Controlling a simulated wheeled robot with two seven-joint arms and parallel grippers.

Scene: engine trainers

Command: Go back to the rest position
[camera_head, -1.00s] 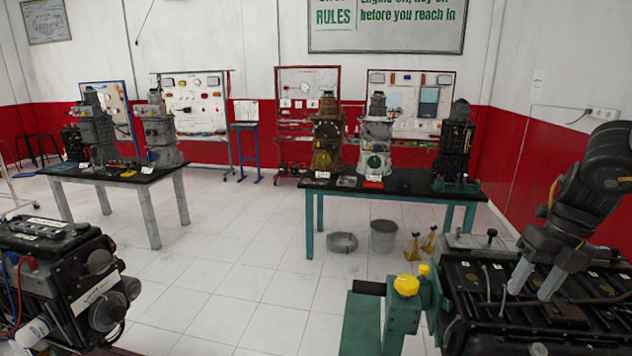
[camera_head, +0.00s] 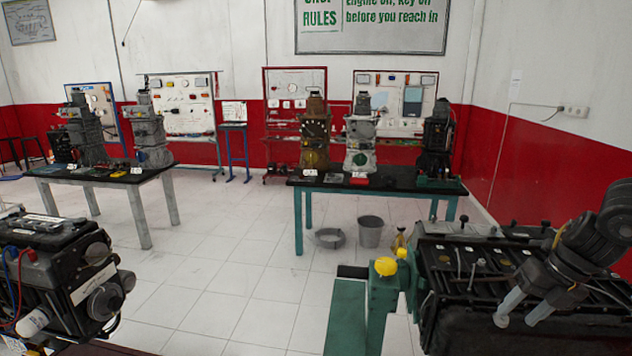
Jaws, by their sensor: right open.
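My right gripper (camera_head: 518,314) comes in from the right edge in the head view. Its two pale grey fingers are apart with nothing between them. They point down and left over the front part of the dark engine (camera_head: 468,308) at the lower right; I cannot tell whether they touch it. This engine is beside a green stand (camera_head: 349,318) with yellow caps (camera_head: 385,266). My left gripper is not in view.
Another black engine (camera_head: 62,275) fills the lower left corner. A teal-legged table (camera_head: 298,222) and a grey-legged table (camera_head: 137,218) carry several engine units. A grey bucket (camera_head: 370,232) and a basin stand on the floor. The white tiled floor (camera_head: 215,290) between is mostly clear.

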